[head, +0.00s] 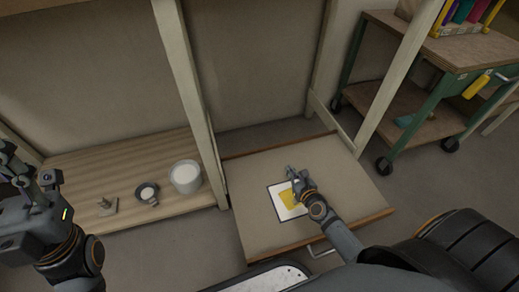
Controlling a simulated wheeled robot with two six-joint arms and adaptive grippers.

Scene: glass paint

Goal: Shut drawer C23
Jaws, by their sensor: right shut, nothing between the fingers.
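A drawer (355,187) stands pulled out from the bench in the lower middle of the head view. It is shallow, with a wooden front edge and a metal handle at its near side. Its label cannot be read, so I cannot tell whether it is C23. A white card with a yellow patch (283,208) lies in it. My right gripper (292,172) is shut and empty above the drawer, its forearm crossing over the front edge. I cannot tell whether it touches anything. My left gripper (14,178) is at the left edge, away from the drawer; its jaws are unclear.
A low wooden shelf (85,170) at left holds a white pot (186,177), a small round dish (147,193) and a small metal piece (107,205). Pale bench legs flank the drawer. A green wheeled cart (440,85) stands at upper right. The floor right of the drawer is clear.

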